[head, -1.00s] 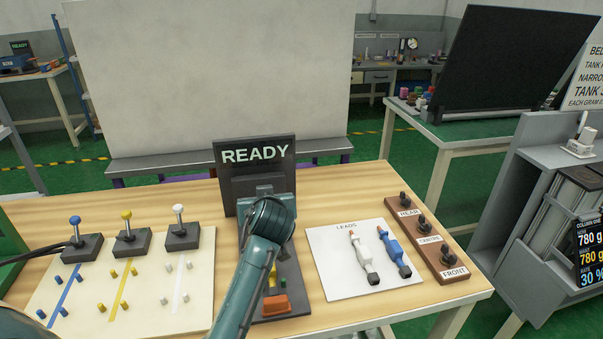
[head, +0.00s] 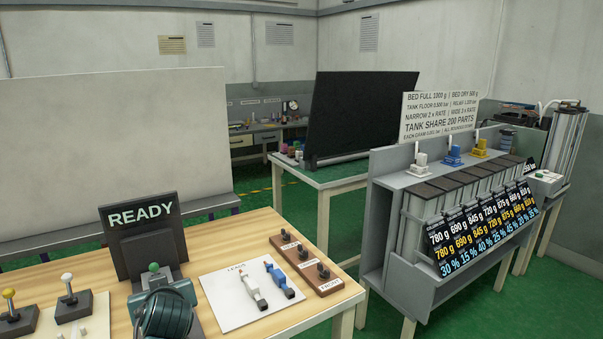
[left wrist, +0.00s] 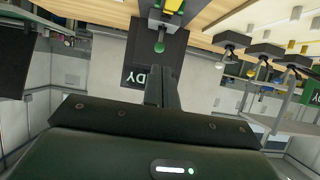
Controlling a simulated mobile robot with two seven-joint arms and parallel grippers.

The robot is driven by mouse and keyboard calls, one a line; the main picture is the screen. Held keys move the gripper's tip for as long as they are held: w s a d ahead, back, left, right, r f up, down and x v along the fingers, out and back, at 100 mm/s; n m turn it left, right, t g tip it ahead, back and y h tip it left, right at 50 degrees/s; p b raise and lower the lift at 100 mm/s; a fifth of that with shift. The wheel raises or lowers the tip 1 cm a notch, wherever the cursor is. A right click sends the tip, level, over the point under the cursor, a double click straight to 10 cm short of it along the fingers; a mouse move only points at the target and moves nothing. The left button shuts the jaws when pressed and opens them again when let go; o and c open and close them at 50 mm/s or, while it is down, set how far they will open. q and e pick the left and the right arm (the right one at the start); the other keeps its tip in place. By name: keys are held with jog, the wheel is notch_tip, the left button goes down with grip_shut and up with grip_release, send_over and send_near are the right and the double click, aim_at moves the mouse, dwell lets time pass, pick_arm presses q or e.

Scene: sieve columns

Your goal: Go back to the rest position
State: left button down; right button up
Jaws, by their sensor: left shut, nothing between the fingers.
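My left arm's teal wrist shows at the bottom of the head view, in front of the black stand with the READY sign (head: 140,214). In the left wrist view my left gripper (left wrist: 160,78) is shut and empty. Its fingers point at the READY stand, which appears upside down there. A green knob (head: 154,267) on the stand shows just above my wrist; it also shows in the left wrist view (left wrist: 159,47), apart from the fingertips. My right gripper is in neither view.
The wooden bench (head: 262,222) holds a LEADS card (head: 222,296) with a white lead and a blue lead, and a brown block (head: 302,262) with several black knobs. Levers stand at the left. A grey column rack (head: 384,205) stands at right; green floor lies between.

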pick_arm(q)
jog(key=s+d+f+m, duration=0.1)
jog(key=f, duration=0.1)
jog(key=s+d+f+m+h+p, duration=0.1)
jog(key=s+f, duration=0.1)
jog(key=s+d+f+m+h, duration=0.1)
jog(key=f, duration=0.1)
jog(key=shift+s+f+t+p, duration=0.15)
jog(key=shift+f+t+p, duration=0.15)
jog(key=shift+f+p, duration=0.05)
jog(key=s+d+f+m+h+p, duration=0.1)
jog(key=s+d+f+m+h, duration=0.1)
jog(key=s, duration=0.5)
jog(key=s+d+f+m+h+p, duration=0.1)
jog(key=s+d+f+m+h, duration=0.1)
jog(key=s+d, duration=0.3)
jog(key=s+d+f+m+h+p, duration=0.1)
jog(key=s+d+f+h, duration=0.3)
jog(key=s, duration=0.6)
jog(key=shift+s+f+m+p, duration=0.25)
jog(key=shift+s+m+p, duration=0.15)
jog(key=shift+m, duration=0.2)
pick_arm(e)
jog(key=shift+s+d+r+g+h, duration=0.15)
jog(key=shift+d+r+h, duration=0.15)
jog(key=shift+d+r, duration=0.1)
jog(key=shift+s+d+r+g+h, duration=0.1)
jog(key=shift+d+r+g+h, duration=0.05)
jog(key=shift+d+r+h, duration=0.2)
